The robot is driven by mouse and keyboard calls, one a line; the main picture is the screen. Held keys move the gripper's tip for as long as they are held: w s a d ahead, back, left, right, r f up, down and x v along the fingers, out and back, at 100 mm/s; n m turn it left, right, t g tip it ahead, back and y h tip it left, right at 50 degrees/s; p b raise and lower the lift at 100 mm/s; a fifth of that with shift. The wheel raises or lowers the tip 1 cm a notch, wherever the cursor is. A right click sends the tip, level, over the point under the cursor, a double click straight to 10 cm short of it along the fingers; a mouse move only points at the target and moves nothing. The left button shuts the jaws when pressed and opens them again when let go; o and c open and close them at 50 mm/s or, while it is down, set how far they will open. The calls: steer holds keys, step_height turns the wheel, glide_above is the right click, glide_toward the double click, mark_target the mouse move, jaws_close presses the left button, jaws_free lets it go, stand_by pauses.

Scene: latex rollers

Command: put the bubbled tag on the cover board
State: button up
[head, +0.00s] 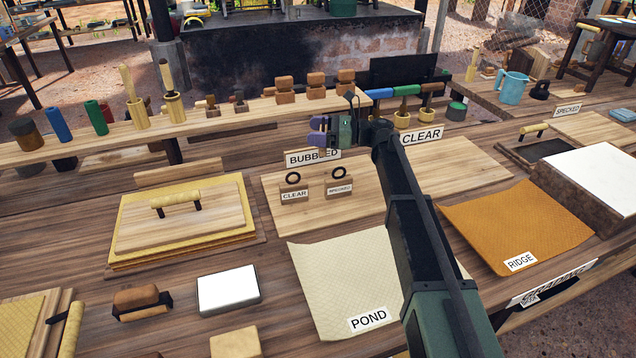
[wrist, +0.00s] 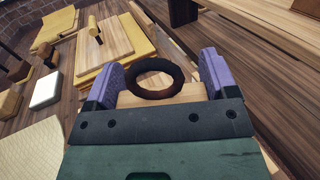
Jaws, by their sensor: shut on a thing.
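My gripper (head: 322,131) is above the back edge of the wooden board with the tags, near the BUBBLED sign (head: 313,158). In the wrist view its purple fingers (wrist: 162,75) are shut on a small wooden tag (wrist: 190,92) with a dark ring. No lettering on this tag shows, and I cannot make it out in the head view. The likely cover board (head: 205,213) is a pale board with a bar handle (head: 175,199), lying on a stack of yellow sheets at the left; it also shows in the wrist view (wrist: 118,38). My gripper is apart from it, to its right.
A CLEAR tag (head: 294,191) and a SPECKED tag (head: 339,186) stand on the wooden board (head: 400,187). A raised shelf (head: 225,120) with rollers and stamps runs behind. In front lie the POND sheet (head: 345,285) and a white block (head: 228,290).

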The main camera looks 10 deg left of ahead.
step_height(320, 180, down, 10)
steer(key=b, duration=0.7)
steer(key=shift+r, duration=0.3)
steer(key=shift+f, duration=0.2)
steer(key=o, duration=0.6)
steer(key=shift+o, duration=0.2)
